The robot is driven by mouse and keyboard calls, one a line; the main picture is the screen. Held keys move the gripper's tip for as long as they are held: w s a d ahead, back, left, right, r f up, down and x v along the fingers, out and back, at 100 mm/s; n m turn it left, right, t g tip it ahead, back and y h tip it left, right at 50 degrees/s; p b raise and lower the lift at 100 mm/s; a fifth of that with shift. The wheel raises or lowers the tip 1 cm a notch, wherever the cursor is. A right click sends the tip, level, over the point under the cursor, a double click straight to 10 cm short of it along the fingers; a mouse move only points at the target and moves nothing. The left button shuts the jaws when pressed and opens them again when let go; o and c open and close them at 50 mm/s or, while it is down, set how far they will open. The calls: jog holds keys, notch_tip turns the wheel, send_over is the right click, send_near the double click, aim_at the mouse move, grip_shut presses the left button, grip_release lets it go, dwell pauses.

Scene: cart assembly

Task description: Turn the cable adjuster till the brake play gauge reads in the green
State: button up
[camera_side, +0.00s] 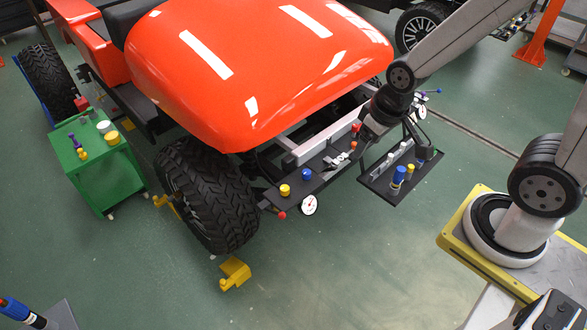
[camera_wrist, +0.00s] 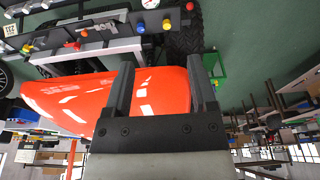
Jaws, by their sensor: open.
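A white round dial gauge (camera_side: 309,204) hangs at the front edge of the dark plate (camera_side: 318,178) by the cart's front wheel. It also shows at the top of the wrist view (camera_wrist: 149,4); its needle and colours are too small to read. A blue knob (camera_side: 307,174) and a yellow knob (camera_side: 285,190) stand on the plate near the gauge. I cannot tell which part is the cable adjuster. My gripper (camera_wrist: 161,60) is open and empty, its two dark fingers apart. In the side view it is above the plate's right part, its fingertips hard to make out.
The orange-red cart hood (camera_side: 250,70) rises close behind the plate. A dark tray (camera_side: 428,178) with blue and yellow pieces is right of it. A second dial (camera_side: 421,111) is farther right. A green cabinet (camera_side: 105,185) stands left of the tyre (camera_side: 205,195).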

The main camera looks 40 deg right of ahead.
jog(key=w+f+m+g, duration=0.1)
jog(key=w+f+m, duration=0.3)
jog(key=w, duration=0.5)
jog(key=w+f+m, duration=0.5)
jog(key=w, duration=0.3)
jog(key=w+f+m, duration=0.2)
jog(key=f+m, duration=0.1)
jog(key=f, duration=0.3)
jog(key=w+f+m+g, duration=0.1)
jog(key=w+f+m, duration=0.2)
jog(key=f, duration=0.3)
jog(key=w+f+m, duration=0.3)
jog(key=f, duration=0.3)
jog(key=shift+w+a+f+g, duration=0.1)
jog(key=shift+w+a+g, duration=0.05)
jog(key=shift+a+g, duration=0.15)
jog(key=shift+f, duration=0.15)
